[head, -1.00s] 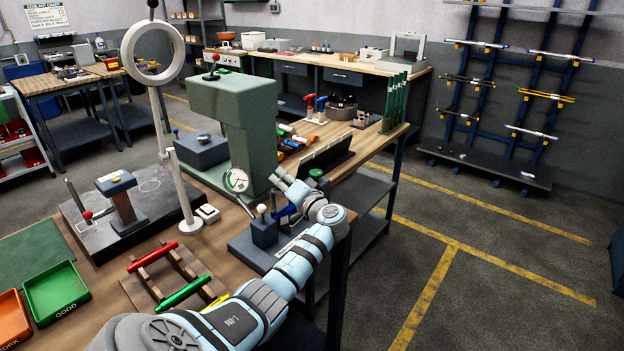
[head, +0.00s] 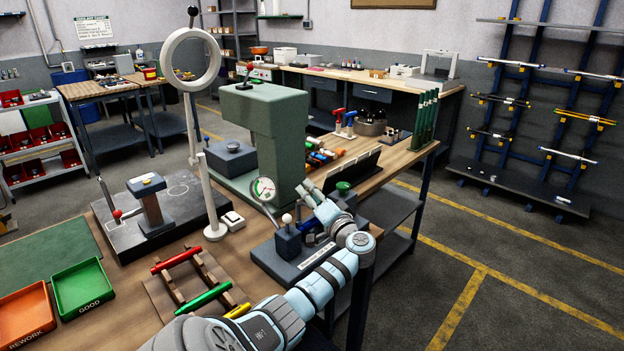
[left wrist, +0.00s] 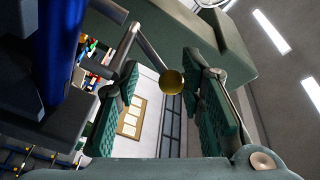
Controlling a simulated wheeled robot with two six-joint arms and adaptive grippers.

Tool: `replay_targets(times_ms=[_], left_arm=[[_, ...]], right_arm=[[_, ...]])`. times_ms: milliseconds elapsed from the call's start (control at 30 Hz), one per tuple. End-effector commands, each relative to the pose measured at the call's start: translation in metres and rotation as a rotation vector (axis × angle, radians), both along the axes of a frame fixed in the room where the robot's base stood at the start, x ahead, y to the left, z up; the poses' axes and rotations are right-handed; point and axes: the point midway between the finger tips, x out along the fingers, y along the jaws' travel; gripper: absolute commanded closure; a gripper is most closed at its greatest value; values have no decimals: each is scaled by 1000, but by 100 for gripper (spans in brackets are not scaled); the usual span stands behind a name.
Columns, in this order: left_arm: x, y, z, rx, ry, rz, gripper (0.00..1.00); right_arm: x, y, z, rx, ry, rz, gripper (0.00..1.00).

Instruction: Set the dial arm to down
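The round white-faced dial (head: 263,188) stands raised above a dark fixture (head: 285,262) on the bench, on a thin arm slanting down toward the fixture's block (head: 287,243). My left gripper (head: 309,194) is just right of the dial, above the fixture. In the left wrist view my left gripper (left wrist: 162,105) has its two green-padded fingers wide apart. A brass-coloured ball (left wrist: 172,82) at the end of a grey rod (left wrist: 148,48) shows in the gap between them. I cannot tell whether either finger touches it. My right gripper is not in view.
A large green press (head: 265,135) stands behind the fixture. A white ring on a stand (head: 190,55) rises to its left. A blue cylinder (left wrist: 62,60) is close by in the left wrist view. A rack with red and green bars (head: 190,280) lies left of my arm.

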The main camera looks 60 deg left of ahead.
Motion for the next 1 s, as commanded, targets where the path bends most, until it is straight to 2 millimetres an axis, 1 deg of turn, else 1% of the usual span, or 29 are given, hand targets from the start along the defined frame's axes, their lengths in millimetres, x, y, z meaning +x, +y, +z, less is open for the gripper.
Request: replay_targets(times_ms=[167, 267, 367, 467, 600, 700, 833, 1000], left_arm=[[0, 1, 3, 4, -2, 0, 65], [0, -3, 3, 5, -3, -1, 65], [0, -18, 2, 5, -5, -4, 65], [-2, -44, -1, 2, -5, -4, 65], [-5, -84, -5, 0, -4, -4, 65], [-7, -105, -7, 0, -2, -2, 65], [-8, -118, -7, 1, 0, 0, 65], [-8, -119, -7, 4, 0, 0, 65]], right_arm=[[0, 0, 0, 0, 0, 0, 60], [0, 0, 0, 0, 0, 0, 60], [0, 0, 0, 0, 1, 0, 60], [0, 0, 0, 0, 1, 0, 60], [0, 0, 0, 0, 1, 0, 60], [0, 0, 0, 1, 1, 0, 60], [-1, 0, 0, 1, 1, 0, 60], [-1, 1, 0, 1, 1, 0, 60]])
